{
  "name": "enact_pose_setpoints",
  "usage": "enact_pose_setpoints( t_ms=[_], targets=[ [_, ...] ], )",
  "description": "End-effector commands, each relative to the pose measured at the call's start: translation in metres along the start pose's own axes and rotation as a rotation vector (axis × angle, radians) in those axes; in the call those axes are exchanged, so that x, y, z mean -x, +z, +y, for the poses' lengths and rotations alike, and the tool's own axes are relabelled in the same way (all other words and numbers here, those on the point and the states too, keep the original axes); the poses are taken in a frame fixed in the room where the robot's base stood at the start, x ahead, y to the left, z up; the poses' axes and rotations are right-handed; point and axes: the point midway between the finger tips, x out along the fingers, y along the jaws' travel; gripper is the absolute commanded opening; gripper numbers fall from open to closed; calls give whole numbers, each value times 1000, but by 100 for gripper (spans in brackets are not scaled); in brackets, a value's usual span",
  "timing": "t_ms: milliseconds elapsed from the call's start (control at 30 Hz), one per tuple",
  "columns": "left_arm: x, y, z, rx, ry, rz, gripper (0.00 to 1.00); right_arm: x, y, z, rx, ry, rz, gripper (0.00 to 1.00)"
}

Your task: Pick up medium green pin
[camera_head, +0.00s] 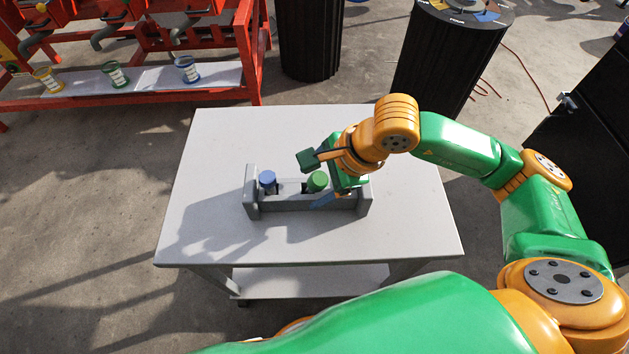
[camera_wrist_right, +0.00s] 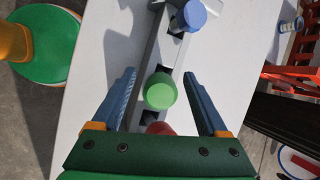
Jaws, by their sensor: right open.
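The green pin (camera_head: 317,180) stands upright in the grey holder (camera_head: 287,203) on the white table. A blue pin (camera_head: 268,179) stands in the same holder to its left. My right gripper (camera_head: 318,182) is at the holder, close to the green pin. In the right wrist view the gripper's two blue fingers are open, with the green pin (camera_wrist_right: 160,91) showing between and just ahead of them. The blue pin (camera_wrist_right: 191,16) is farther off, and a red pin (camera_wrist_right: 160,128) is partly hidden by the gripper's body. My left gripper does not show.
The white table (camera_head: 410,215) is bare around the holder. A red rack (camera_head: 130,60) with yellow, green and blue cups stands at the back left. Dark bins (camera_head: 445,60) stand behind the table. A black cabinet (camera_head: 590,130) is at the right.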

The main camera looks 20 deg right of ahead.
Motion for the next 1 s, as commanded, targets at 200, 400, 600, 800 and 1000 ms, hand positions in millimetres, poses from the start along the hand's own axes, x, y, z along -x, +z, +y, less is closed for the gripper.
enact_pose_setpoints(
  t_ms=[200, 400, 600, 800, 1000],
  targets=[
    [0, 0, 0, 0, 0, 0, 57, 0, 0, 0, 0, 0, 0, 28],
    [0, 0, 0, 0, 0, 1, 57, 1, 0, 0, 0, -1, 0, 0],
    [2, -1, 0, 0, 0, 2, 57, 3, 1, -1, 0, -1, 0, 0],
    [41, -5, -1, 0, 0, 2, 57, 50, 21, -17, 0, -4, -1, 0],
    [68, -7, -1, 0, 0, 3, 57, 87, 36, -30, -4, -2, 1, 0]
  ],
)
